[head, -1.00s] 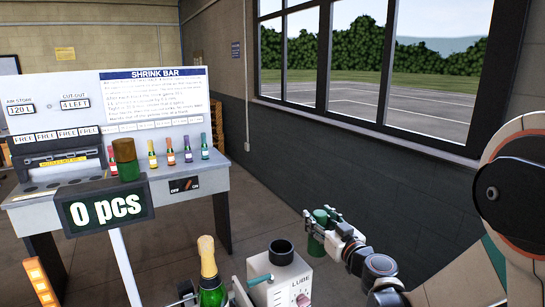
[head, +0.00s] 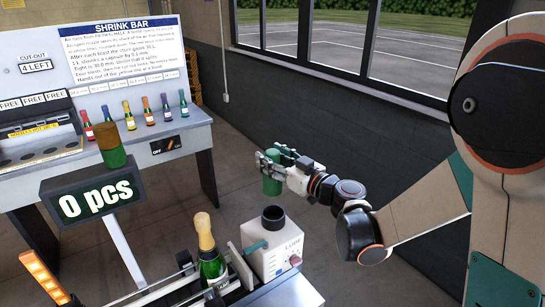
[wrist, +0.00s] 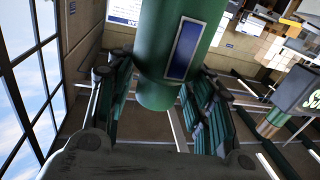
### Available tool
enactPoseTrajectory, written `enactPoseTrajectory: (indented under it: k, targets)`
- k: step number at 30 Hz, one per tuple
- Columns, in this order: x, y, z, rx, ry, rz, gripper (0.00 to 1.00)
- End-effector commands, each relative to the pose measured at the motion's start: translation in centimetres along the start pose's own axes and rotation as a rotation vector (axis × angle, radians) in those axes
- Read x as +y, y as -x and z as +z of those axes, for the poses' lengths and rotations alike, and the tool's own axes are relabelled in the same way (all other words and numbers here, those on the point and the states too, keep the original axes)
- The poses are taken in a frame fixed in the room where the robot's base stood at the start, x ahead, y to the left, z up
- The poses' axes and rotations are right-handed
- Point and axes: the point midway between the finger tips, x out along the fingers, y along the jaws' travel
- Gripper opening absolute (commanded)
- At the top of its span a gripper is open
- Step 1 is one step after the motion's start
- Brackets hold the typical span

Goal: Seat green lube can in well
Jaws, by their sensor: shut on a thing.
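The green lube can (head: 271,185) is in my gripper (head: 277,160) and hangs in the air. In the head view it shows above the well (head: 273,217), a black round collar on top of the white LUBE box (head: 274,248). A gap shows between the can and the collar; how far apart they are in depth I cannot tell. In the wrist view the can (wrist: 158,60), with a blue label, lies between both fingers, which are shut on it. The inside of the well looks dark and empty.
A bottle with a gold top (head: 209,250) stands left of the LUBE box. A counter sign reading 0 pcs (head: 93,198) is further left. The shrink bar bench (head: 190,130), with small coloured bottles, stands behind. Open floor lies between.

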Motion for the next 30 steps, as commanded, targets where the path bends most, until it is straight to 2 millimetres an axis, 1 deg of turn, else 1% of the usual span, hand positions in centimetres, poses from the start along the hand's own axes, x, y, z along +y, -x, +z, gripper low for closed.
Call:
enactPoseTrajectory:
  k: [30]
  targets:
    - [-0.1, 0.0, 4.6, 0.000, -0.001, 0.001, 0.00]
